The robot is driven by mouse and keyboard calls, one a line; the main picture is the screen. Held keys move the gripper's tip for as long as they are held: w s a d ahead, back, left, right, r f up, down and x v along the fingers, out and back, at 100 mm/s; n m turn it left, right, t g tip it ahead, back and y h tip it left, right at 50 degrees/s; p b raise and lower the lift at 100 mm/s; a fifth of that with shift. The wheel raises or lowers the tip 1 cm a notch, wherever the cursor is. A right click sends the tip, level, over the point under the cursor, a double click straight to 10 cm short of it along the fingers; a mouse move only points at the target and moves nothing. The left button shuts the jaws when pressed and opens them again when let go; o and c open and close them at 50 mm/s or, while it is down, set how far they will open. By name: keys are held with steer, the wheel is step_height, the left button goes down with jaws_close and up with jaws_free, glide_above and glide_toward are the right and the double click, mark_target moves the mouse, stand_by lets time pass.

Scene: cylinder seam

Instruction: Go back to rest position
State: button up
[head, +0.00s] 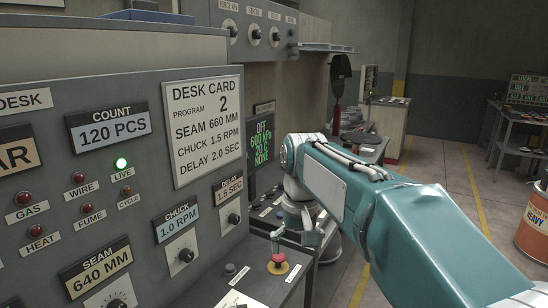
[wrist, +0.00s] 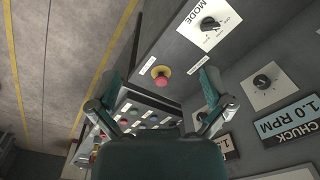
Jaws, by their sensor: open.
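My gripper (head: 298,238) is open and empty at the end of my teal arm. In the head view it is low over the sloping front of the control desk, close to the red push button (head: 278,264) with its yellow collar. In the wrist view my gripper (wrist: 162,88) has its two fingers spread, and the red button (wrist: 161,74) shows between them. I cannot tell exactly how high the fingers are above it. The button also lies near the MODE knob (wrist: 208,24).
The desk panel (head: 60,140) fills the left, with a desk card (head: 203,120), a lit green LIVE lamp (head: 121,163), a SEAM 640 MM label (head: 97,269) and a CHUCK knob (head: 186,255). An orange drum (head: 533,225) stands at right. Open floor (head: 440,150) lies beyond my arm.

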steer(key=s+d+f+t, duration=0.2)
steer(key=s+d, duration=0.3)
steer(key=s, duration=0.5)
steer(key=s+d+f+m+t, duration=0.1)
steer(key=s+d+f+t, duration=0.2)
steer(key=s, duration=0.7)
steer(key=shift+s+d+f+m, duration=0.35)
steer(key=shift+d+f, duration=0.85)
steer(key=shift+d, duration=0.35)
